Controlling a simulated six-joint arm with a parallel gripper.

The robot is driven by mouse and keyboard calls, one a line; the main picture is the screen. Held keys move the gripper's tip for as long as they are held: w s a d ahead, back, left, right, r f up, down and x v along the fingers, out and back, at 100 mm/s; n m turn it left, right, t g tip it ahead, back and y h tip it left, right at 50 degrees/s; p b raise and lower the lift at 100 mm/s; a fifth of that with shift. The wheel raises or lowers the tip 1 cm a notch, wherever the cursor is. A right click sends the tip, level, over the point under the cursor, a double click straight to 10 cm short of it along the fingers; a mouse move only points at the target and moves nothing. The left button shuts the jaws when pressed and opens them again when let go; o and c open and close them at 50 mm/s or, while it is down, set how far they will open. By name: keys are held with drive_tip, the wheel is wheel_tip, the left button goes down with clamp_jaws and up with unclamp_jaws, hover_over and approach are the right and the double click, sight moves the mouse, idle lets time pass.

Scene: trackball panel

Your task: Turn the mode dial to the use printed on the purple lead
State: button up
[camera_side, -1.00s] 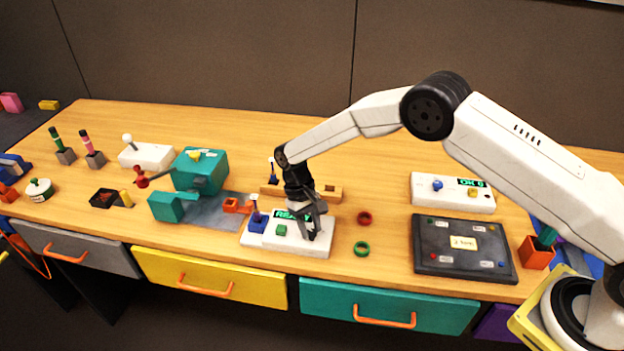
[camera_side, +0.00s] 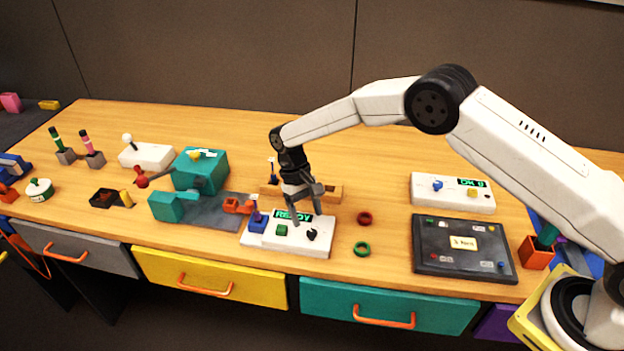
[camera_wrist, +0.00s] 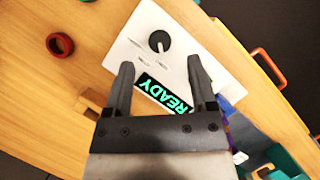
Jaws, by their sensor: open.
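The white panel (camera_side: 258,243) stands near the front edge of the table, with a lit READY display (camera_side: 293,216). Its black mode dial (camera_side: 311,235) is at the panel's right end. In the wrist view the dial (camera_wrist: 159,41) shows a pale pointer mark, and the small print beside it is unreadable. My gripper (camera_side: 308,205) is open and empty, above the panel and apart from the dial. In the wrist view its fingertips (camera_wrist: 160,66) are spread, with the dial beyond them. I cannot clearly pick out the purple lead or its print.
The panel also carries a green button (camera_side: 281,230) and a blue block with a stick (camera_side: 257,222). A red ring (camera_side: 365,218) and a green ring (camera_side: 362,249) lie to the right. A dark board (camera_side: 430,262) with small labels lies farther right.

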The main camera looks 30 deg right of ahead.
sight(303, 229)
drive_tip(key=shift+v, duration=2)
drive_tip(key=s+d+r+t, duration=0.4)
drive_tip(key=s+d+r, duration=0.4)
drive_tip(key=s+d, duration=0.15)
drive_tip(key=s+d+t, duration=0.1)
drive_tip(key=s+d, duration=0.1)
drive_tip(key=s, duration=0.5)
drive_tip(key=s+d+t, duration=0.2)
drive_tip(key=s+d, duration=0.1)
drive_tip(key=s, duration=0.4)
drive_tip(key=shift+d+r, duration=0.25)
drive_tip(key=shift+d, duration=0.05)
drive_tip(key=shift+s, duration=0.1)
